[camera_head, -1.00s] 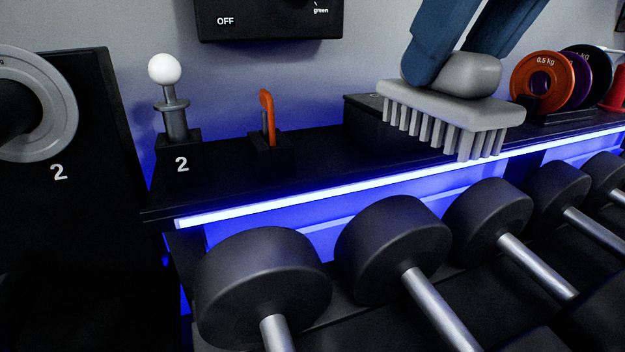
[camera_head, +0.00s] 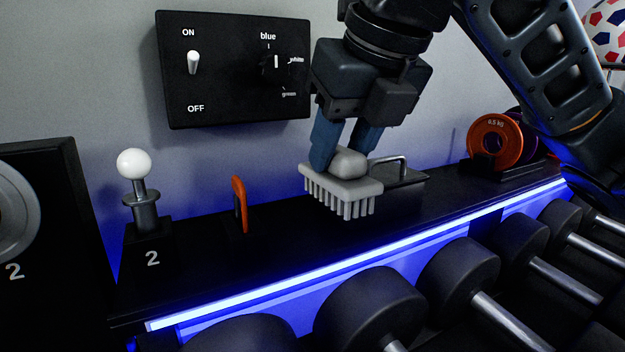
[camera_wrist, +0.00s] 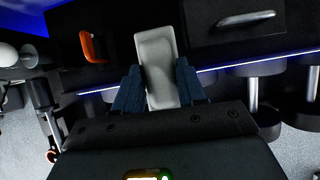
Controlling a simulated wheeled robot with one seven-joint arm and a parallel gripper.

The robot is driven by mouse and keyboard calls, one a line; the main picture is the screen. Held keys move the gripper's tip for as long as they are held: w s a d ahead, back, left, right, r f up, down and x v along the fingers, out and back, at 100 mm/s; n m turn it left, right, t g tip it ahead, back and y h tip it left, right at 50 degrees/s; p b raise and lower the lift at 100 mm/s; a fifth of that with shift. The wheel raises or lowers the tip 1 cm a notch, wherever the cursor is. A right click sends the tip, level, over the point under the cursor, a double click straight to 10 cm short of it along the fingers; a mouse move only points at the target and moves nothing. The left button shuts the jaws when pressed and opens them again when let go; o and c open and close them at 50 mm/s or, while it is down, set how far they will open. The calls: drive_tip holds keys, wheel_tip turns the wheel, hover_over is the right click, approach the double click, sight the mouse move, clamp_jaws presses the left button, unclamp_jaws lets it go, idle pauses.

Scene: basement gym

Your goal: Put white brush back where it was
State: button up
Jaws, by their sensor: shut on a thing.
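The white brush (camera_head: 341,187) has a pale grey-white body with a rounded grip on top and bristles pointing down. My gripper (camera_head: 342,150) is shut on the brush's rounded grip, with a blue finger on each side. The brush is above the black shelf (camera_head: 280,262), in front of a black box with a metal handle (camera_head: 405,180). Whether the bristles touch the shelf I cannot tell. In the wrist view the brush (camera_wrist: 157,60) lies between the blue fingers, with the handled box (camera_wrist: 245,22) to its right.
An orange clip-like object (camera_head: 239,204) in a black holder and a white-knobbed stand (camera_head: 136,180) are on the shelf's left. Weight discs (camera_head: 495,142) stand at right. A black switch panel (camera_head: 233,70) is on the wall. Several dumbbells (camera_head: 370,310) line the front below a lit strip.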

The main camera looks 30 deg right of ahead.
drive_tip(key=w, duration=0.5)
drive_tip(key=shift+w, duration=0.4)
drive_tip(key=shift+w+f, duration=0.2)
drive_tip(key=shift+f, duration=1.5)
drive_tip(key=shift+w+f, duration=0.2)
drive_tip(key=shift+f, duration=1.45)
drive_tip(key=shift+w+f, duration=0.15)
drive_tip(key=shift+f, duration=0.1)
drive_tip(key=shift+f, duration=0.1)
drive_tip(key=o, duration=0.7)
drive_tip(key=shift+o, duration=0.2)
